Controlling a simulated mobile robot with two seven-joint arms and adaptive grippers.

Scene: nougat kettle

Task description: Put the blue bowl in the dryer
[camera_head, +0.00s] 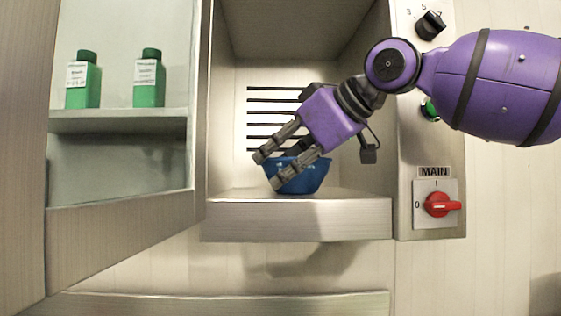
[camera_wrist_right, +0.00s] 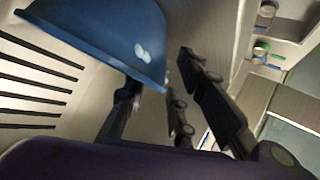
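The blue bowl (camera_head: 309,178) stands upright on the floor of the dryer (camera_head: 300,218), an open steel compartment with a slotted back wall. My right gripper (camera_head: 268,170) reaches in from the right, at the bowl's left side; one finger passes in front of the bowl. In the right wrist view, the bowl (camera_wrist_right: 100,35) fills the upper left and hides part of one finger. The fingers (camera_wrist_right: 155,105) are spread, with a gap between them, so the gripper looks open. Contact with the bowl cannot be told. My left gripper is out of view.
A steel-framed panel (camera_head: 125,238) stands left of the compartment. Two green bottles, one (camera_head: 83,82) left of the other (camera_head: 149,80), stand on a shelf (camera_head: 120,121). Right of the opening are a black knob (camera_head: 430,25) and a red MAIN switch (camera_head: 438,204).

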